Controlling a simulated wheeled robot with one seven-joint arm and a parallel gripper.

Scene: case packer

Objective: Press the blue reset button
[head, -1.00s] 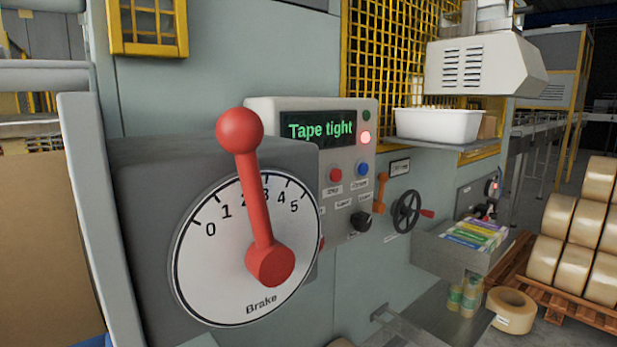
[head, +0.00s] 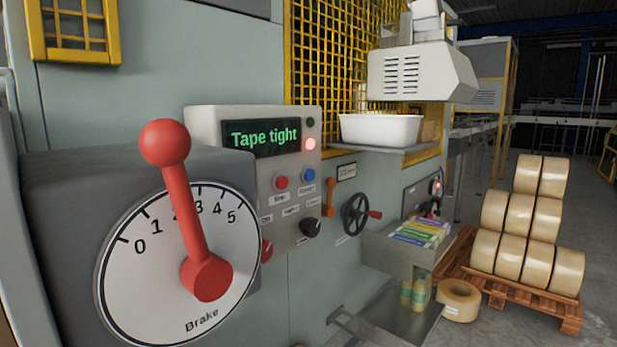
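The blue button (head: 308,175) sits on the grey control panel (head: 275,215), right of a red button (head: 281,182) and below the display. The label under it is too small to read surely. The display (head: 262,136) reads "Tape tight" in green. A lamp (head: 310,144) beside it glows pale red, and a dark green lamp (head: 311,122) above it looks unlit. My gripper is not in view.
A large brake dial with a red lever (head: 185,220) stands in front at left, its lever between 2 and 3. Right of the panel are an orange lever (head: 329,198) and a black handwheel (head: 356,213). A pallet (head: 530,298) with tape rolls stands at right.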

